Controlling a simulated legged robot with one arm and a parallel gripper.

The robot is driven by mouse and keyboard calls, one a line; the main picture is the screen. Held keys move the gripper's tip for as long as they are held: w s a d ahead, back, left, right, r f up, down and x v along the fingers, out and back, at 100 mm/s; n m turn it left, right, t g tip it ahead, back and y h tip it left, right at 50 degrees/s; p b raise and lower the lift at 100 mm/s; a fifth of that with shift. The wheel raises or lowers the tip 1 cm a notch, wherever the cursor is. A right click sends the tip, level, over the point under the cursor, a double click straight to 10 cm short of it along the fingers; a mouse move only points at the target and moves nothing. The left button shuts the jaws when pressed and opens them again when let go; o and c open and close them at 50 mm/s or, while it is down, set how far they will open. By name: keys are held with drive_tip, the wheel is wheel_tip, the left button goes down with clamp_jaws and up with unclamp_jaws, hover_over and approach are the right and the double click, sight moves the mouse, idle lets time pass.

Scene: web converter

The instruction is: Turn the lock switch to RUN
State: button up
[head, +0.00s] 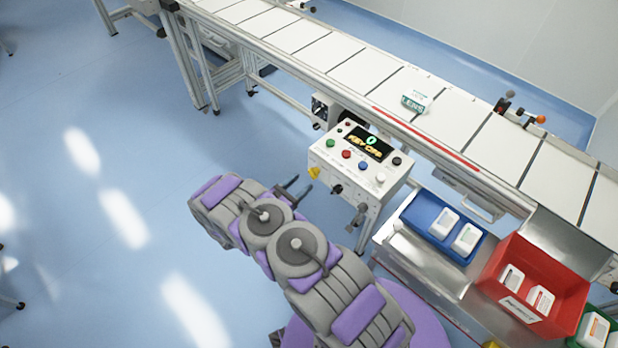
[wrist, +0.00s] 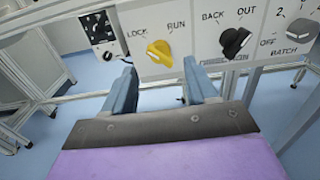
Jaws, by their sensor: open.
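The lock switch is a yellow knob (wrist: 159,52) on the white front panel of the control box, between the printed words LOCK and RUN. Its handle looks slanted up towards LOCK on the left. In the head view the yellow knob (head: 313,173) is on the box's lower left front. My gripper (wrist: 160,82) is open and empty, with its two fingers apart, one to each side below the knob. The fingers do not appear to touch it. In the head view my gripper (head: 293,188) is just left of the knob.
A black BACK/OUT knob (wrist: 236,42) and a grey BATCH knob (wrist: 300,37) sit to the right. The control box (head: 350,165) has a KEY OFF display (head: 367,143) and coloured buttons. A conveyor (head: 400,90) runs behind; blue (head: 408,214) and red (head: 570,275) bins stand right.

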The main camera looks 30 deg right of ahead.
sight(312, 177)
drive_tip(key=shift+b+x, duration=0.4)
drive_tip(key=shift+x, duration=2.15)
drive_tip(key=shift+c, duration=0.3)
drive_tip(key=c, duration=1)
drive_tip(key=shift+o, duration=0.2)
drive_tip(key=shift+m+p, duration=0.3)
drive_tip(key=shift+m, duration=0.1)
drive_tip(key=shift+s+m+p, duration=0.1)
drive_tip(key=shift+m+p, duration=0.45)
drive_tip(key=shift+m, duration=0.45)
drive_tip(key=m, duration=0.4)
drive_tip(key=shift+f+m, duration=0.2)
drive_tip(key=shift+m, duration=0.1)
drive_tip(key=m+b, duration=0.2)
drive_tip(key=m, duration=0.1)
drive_tip(key=m+b, duration=0.1)
drive_tip(key=m, duration=0.2)
drive_tip(key=shift+s+d+f+b, duration=0.1)
drive_tip(key=shift+s+f+b, duration=0.1)
drive_tip(key=shift+b, duration=0.15)
drive_tip(key=shift+c, duration=0.2)
drive_tip(key=shift+o, duration=0.6)
drive_tip(key=m+b, duration=0.1)
drive_tip(key=m, duration=0.3)
